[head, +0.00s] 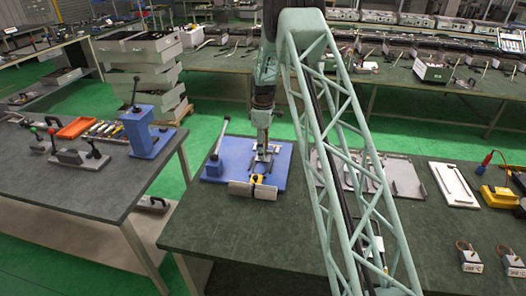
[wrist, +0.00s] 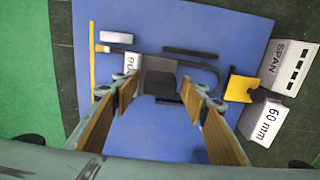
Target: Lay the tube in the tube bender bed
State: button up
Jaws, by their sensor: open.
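The tube bender has a blue base plate (head: 215,172), which also fills much of the wrist view (wrist: 160,140). In the wrist view a thin dark tube-like piece (wrist: 207,66) curves in a hook on the plate, right of a dark grey block (wrist: 160,78). I cannot tell for sure whether this is the tube, or whether it lies in the bed. My gripper (head: 262,150) points down over the plate. In the wrist view its fingers (wrist: 159,88) are open and apart, with the dark block showing between the tips. No held piece shows between them.
A lever (head: 217,145) rises at the plate's left. Blocks marked SPAN (wrist: 290,65) and 60 mm (wrist: 264,119) sit by a yellow piece (wrist: 241,88) at the plate's edge. A grey tray (head: 400,178) and a white tray (head: 453,185) lie to the right.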

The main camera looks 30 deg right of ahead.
notch_tip(320, 180, up, 12)
dwell(0.7)
jog(key=shift+r, duration=0.1)
dwell(0.5)
